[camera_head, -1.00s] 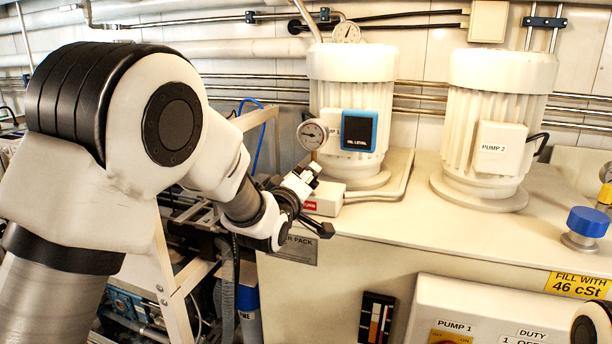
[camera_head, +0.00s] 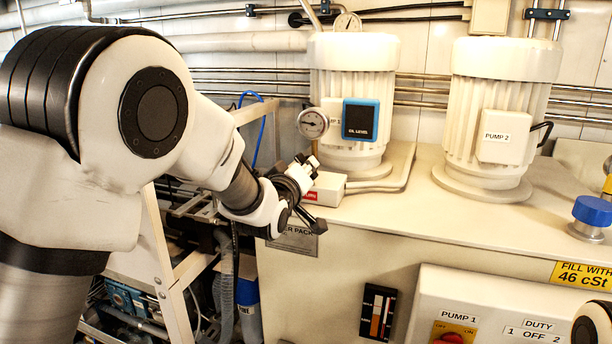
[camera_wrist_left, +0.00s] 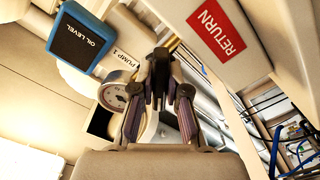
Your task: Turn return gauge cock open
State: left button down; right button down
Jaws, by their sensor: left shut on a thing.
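The return gauge (camera_head: 312,123) is a round white dial in front of the pump 1 motor. It also shows in the left wrist view (camera_wrist_left: 115,95), partly behind my fingers. A red RETURN label (camera_wrist_left: 216,33) is on the pale block beside it. My left gripper (camera_head: 308,163) is just below the gauge. In the left wrist view its fingers (camera_wrist_left: 161,62) are closed together on a small brass-coloured piece (camera_wrist_left: 173,43), which seems to be the cock handle. The fingers hide most of the cock, so its angle cannot be told. My right gripper is out of view.
The pump 1 motor (camera_head: 353,65) with its blue-framed oil level box (camera_head: 360,120) stands close behind the gauge. The pump 2 motor (camera_head: 503,100) is to the right. Frames and hoses (camera_head: 226,270) lie below my left arm. The tank top between is mostly clear.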

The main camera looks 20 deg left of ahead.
pick_arm(q)
jog(key=m+b, duration=0.3)
jog(key=m, duration=0.1)
jog(key=shift+f+m, duration=0.1)
jog(key=shift+m, duration=0.2)
jog(key=shift+m+b, duration=1.2)
jog(key=shift+m, duration=0.6)
jog(key=shift+r, duration=0.2)
jog(key=c, duration=1.2)
grip_release()
jog(key=shift+w, duration=0.1)
jog(key=shift+o, duration=0.2)
jog(key=shift+w+f, duration=0.1)
jog(key=shift+f, duration=0.05)
jog(key=s, duration=0.7)
jog(key=shift+s, duration=0.25)
